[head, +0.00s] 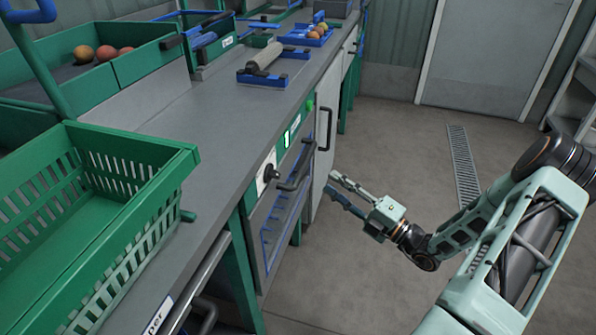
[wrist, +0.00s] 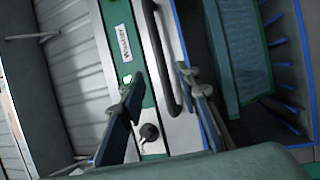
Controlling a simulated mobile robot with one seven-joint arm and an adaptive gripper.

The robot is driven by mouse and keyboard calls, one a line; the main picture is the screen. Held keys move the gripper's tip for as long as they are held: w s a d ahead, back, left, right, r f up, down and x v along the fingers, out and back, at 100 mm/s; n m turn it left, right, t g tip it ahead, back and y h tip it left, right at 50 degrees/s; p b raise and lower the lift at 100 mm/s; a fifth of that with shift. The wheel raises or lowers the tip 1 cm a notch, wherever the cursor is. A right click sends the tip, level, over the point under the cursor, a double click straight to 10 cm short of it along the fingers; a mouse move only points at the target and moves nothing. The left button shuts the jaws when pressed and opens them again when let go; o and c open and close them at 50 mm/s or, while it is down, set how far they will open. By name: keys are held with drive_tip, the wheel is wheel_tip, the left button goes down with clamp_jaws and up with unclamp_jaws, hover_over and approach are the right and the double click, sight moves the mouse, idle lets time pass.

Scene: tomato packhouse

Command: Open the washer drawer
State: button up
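The washer drawer's front (head: 285,212) is set in the counter's side, below a green control strip with a knob (head: 269,173). Its dark bar handle (head: 296,172) runs along the top of the drawer front. In the wrist view, the handle (wrist: 165,60) runs beside the "Washer" label (wrist: 122,42). My gripper (head: 333,183) is open and empty in front of the counter, a short way right of the handle in the head view. In the wrist view, the handle appears between the fingertips of my gripper (wrist: 160,76), without visible contact. The drawer looks closed.
A green crate (head: 100,215) stands on the near counter. A grey cabinet door with a dark handle (head: 325,128) is just beyond the washer. The floor (head: 390,120) right of the counter is clear, with a drain grate (head: 463,165).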

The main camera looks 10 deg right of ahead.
sight(306, 162)
drive_tip(key=shift+b+x, duration=1.4)
drive_tip(key=shift+x, duration=3.95)
drive_tip(key=shift+c, duration=0.4)
clamp_jaws()
